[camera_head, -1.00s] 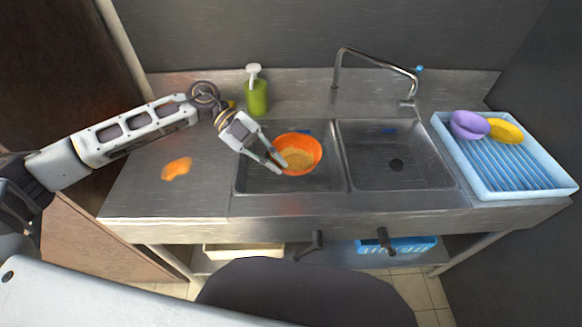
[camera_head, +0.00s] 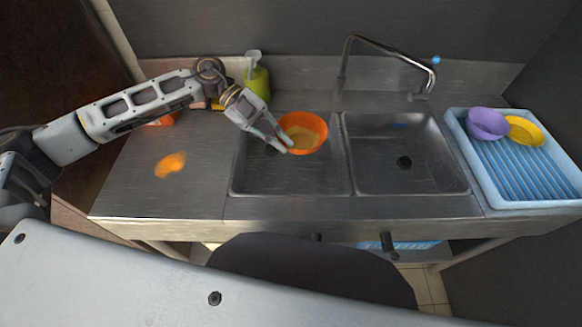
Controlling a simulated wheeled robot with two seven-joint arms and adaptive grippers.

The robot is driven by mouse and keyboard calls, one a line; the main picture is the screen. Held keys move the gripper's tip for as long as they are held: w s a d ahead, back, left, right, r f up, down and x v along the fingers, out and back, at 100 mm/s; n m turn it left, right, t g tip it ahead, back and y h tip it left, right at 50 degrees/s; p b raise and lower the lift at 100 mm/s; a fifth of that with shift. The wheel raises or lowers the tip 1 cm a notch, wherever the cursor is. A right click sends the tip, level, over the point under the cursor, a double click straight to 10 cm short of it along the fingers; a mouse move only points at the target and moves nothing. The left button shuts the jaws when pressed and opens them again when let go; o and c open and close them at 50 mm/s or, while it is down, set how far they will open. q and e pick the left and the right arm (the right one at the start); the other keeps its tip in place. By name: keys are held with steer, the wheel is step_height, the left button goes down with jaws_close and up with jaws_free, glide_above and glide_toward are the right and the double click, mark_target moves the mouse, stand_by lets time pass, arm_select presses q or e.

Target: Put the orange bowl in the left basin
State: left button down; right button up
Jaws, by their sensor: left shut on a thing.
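The orange bowl (camera_head: 312,133) has a paler, tan inside and is at the left basin (camera_head: 250,172). It shows over the right half of that basin, near its back. I cannot tell whether it touches the basin floor. My left gripper (camera_head: 285,143) comes from the upper left and is shut on the bowl's left rim. The right basin (camera_head: 408,168) is empty, with a dark drain in its floor. My right gripper is not in view.
A green soap bottle (camera_head: 258,82) stands behind the left basin. A chrome faucet (camera_head: 392,53) rises at the back. A light-blue rack (camera_head: 515,172) on the right holds a purple bowl (camera_head: 487,122) and a yellow bowl (camera_head: 524,130). An orange patch (camera_head: 170,164) marks the left counter.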

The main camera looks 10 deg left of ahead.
arm_select(q)
steer(key=shift+w+r, duration=0.1)
steer(key=shift+w, duration=0.05)
steer(key=shift+w+f, duration=0.25)
steer(key=shift+f, duration=0.3)
steer(key=shift+f+b, duration=0.15)
steer(key=shift+b, duration=0.15)
steer(key=shift+s+f, duration=0.2)
steer(key=shift+f, duration=0.15)
step_height(320, 180, down, 5)
steer(key=b, duration=0.3)
steer(key=shift+w, duration=0.1)
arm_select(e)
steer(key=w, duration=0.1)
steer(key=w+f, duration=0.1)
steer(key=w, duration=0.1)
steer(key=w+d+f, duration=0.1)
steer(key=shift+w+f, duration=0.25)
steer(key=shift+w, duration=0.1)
